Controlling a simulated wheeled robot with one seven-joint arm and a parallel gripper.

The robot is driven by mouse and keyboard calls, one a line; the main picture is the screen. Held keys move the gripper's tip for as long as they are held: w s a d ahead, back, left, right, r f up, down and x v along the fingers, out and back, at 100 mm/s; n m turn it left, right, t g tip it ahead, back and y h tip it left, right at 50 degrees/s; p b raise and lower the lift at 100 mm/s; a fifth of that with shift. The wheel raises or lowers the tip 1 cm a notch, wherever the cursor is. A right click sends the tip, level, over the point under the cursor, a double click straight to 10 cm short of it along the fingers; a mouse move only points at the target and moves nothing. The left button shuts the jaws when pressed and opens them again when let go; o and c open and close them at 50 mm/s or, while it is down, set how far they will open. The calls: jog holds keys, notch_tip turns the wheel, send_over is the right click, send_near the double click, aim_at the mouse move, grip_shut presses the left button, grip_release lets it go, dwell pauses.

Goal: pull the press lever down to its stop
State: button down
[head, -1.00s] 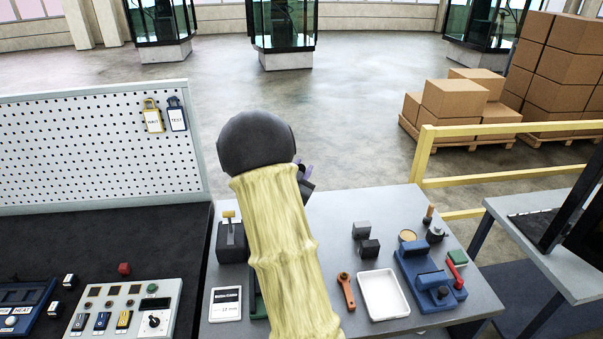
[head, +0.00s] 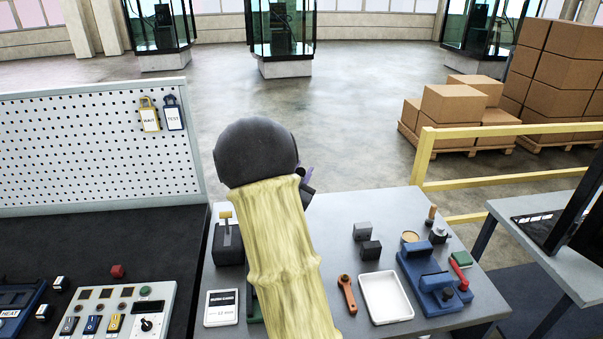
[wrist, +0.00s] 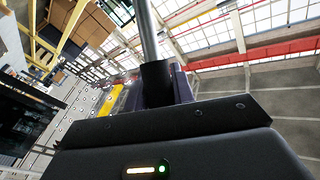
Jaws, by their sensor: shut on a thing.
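My gripper (wrist: 158,88) is shut on a dark grip at the end of a straight metal rod (wrist: 148,30), seen in the wrist view; I take this rod to be the press lever. The rod runs up out of the frame from between the purplish fingers. In the head view my forearm and dark wrist cover the press and lever, and only a bit of my gripper (head: 307,184) shows right of the wrist. A small strip of green (head: 253,306) shows beside my arm; it may be part of the press. The lever's stop is hidden.
On the grey table (head: 345,205) stand a yellow-topped switch box (head: 228,245), a label card (head: 221,308), an orange wrench-like tool (head: 347,293), a white tray (head: 386,298), dark blocks (head: 371,250) and a blue fixture (head: 430,275). A pegboard (head: 90,150) rises at left.

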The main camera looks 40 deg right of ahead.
jog(key=shift+s+a+f+m+h+b, duration=0.3)
jog(key=shift+f+b, duration=0.25)
jog(key=shift+b, duration=0.85)
jog(key=shift+s+a+f+m+h+b, duration=0.15)
jog(key=shift+s+f+b, duration=0.3)
jog(key=shift+b, duration=0.95)
jog(key=shift+r, duration=0.1)
jog(key=shift+s+b, duration=0.1)
jog(key=shift+b, duration=0.25)
jog(key=b, duration=0.2)
jog(key=s+f+h+b, duration=0.1)
jog(key=b, duration=0.2)
jog(key=a+f+m+b, duration=0.1)
jog(key=b, duration=0.1)
jog(key=shift+s+f+t+h, duration=0.25)
jog(key=shift+t+h, duration=0.05)
jog(key=shift+h, duration=0.05)
